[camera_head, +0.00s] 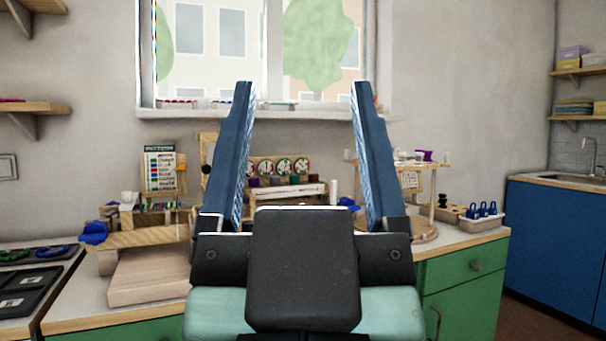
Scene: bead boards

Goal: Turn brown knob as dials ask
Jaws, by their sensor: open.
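A board with several round white-faced dials (284,166) stands at the back of the counter, seen between my gripper's fingers. A row of small coloured knobs (292,181) runs below the dials. They are too small and far to tell surely which one is brown, or to read the dial pointers. My gripper (301,88) is open and empty in the foreground. Its two long blue-grey fingers point upward in the picture, well short of the board, and touch nothing. The left finger hides part of the board's left side.
A chart (160,169) stands left of the dials. A wooden frame with blue knobs (95,232) and a pale wooden block (148,276) are at left. A round wooden stand (433,200) and a tray with blue pieces (484,216) are at right. Green drawers (465,266) front the counter.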

